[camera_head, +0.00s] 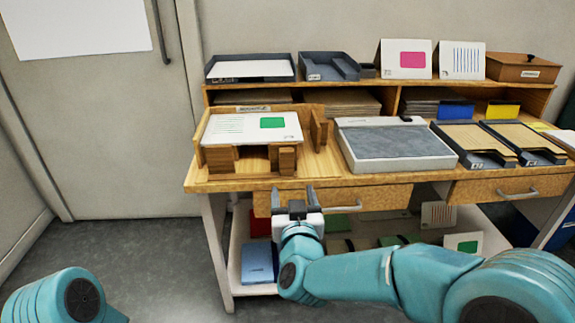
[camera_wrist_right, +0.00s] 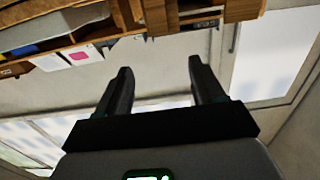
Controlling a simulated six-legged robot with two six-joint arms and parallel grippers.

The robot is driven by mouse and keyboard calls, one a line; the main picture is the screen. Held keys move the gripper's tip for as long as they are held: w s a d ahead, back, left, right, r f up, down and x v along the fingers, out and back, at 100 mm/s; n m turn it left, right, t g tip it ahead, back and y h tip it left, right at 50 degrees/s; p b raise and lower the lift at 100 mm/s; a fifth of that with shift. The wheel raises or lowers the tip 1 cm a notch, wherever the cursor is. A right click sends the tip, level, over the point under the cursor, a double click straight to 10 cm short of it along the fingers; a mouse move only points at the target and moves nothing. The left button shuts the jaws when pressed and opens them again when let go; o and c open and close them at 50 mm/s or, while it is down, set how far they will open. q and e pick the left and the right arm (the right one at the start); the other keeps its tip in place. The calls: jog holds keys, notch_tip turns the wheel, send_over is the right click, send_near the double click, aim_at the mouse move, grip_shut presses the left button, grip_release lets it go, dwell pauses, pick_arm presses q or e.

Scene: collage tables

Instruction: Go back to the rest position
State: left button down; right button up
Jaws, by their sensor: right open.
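My right gripper (camera_head: 293,196) is open and empty in the head view, in front of the wooden table's front edge, below the tabletop. Its two dark fingers also show apart in the right wrist view (camera_wrist_right: 160,85), with nothing between them. My right arm reaches in from the lower right. At the lower left, part of my left arm (camera_head: 65,298) shows, but its gripper is out of view.
The table (camera_head: 350,185) holds a wooden stand with a white card (camera_head: 250,128), a grey-topped device (camera_head: 395,145) and dark trays (camera_head: 475,140). A shelf behind carries trays and cards. A lower shelf holds folders (camera_head: 257,262). Open floor (camera_head: 140,250) lies left.

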jog(key=d+f+g+h, duration=0.2)
jog(key=d+f+g, duration=0.1)
jog(key=d+f, duration=0.95)
jog(key=s+f+g+y, duration=0.1)
jog(key=s+f+g, duration=0.1)
jog(key=s+f, duration=0.45)
jog(key=s+d+f+g, duration=0.1)
jog(key=s+f+g, duration=0.2)
jog(key=f, duration=0.6)
jog(key=s+f+g+y, duration=0.15)
jog(key=s+f, duration=0.25)
jog(key=f, duration=0.4)
jog(key=s+a+f+m+g+y, duration=0.1)
jog(key=s+a+f+g, duration=0.2)
jog(key=s, duration=0.6)
jog(key=s+a+f+m+g+y, duration=0.15)
jog(key=s+g, duration=0.35)
jog(key=s, duration=0.5)
notch_tip(320, 180, up, 21)
jog(key=p, duration=2.1)
jog(key=shift+w+a, duration=0.25)
jog(key=shift+a, duration=0.1)
jog(key=shift+r, duration=0.1)
